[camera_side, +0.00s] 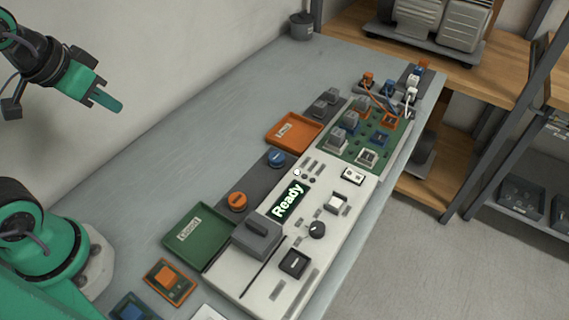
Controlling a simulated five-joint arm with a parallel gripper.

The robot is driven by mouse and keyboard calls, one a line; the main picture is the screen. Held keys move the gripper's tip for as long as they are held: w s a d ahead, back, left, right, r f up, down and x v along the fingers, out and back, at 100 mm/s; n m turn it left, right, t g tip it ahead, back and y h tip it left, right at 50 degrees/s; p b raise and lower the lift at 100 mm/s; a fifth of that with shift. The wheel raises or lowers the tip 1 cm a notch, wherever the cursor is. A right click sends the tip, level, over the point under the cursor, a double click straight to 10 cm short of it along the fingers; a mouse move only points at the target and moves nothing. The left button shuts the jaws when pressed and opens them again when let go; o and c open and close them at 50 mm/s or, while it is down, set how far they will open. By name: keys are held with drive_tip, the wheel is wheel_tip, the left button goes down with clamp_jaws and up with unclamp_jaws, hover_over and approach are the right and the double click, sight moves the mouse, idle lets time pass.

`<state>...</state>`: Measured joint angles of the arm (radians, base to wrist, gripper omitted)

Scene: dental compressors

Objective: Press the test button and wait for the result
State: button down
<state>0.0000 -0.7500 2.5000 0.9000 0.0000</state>
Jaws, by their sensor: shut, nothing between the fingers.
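A long white test panel (262,287) lies on the bench, with a lit display (288,201) that reads "Ready". Its controls include a white square button (335,203) in a grey frame, a black round knob (317,229) and a black square part (293,263). A blue round button (276,158) and an orange round button (238,201) sit on the dark strip left of the panel. I cannot read which one is the test button. My gripper (113,104) is shut and empty, raised at the upper left, well apart from the panel.
An orange tray (273,143) and a green tray (175,222) stand beside the panel. A grey box (257,238) sits on the panel's near left. A green circuit board (384,147) with several connectors and wires is at the far end. The bench (230,105) is clear between gripper and trays.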

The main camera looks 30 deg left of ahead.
drive_tip(key=shift+w, duration=0.1)
idle(0.8)
drive_tip(key=t+h, duration=0.1)
drive_tip(key=h, duration=0.5)
hover_over(330, 203)
wheel_tip(330, 203, down, 9)
drive_tip(key=shift+d, duration=0.1)
drive_tip(key=shift+f, duration=0.2)
drive_tip(key=shift+f, duration=4.3)
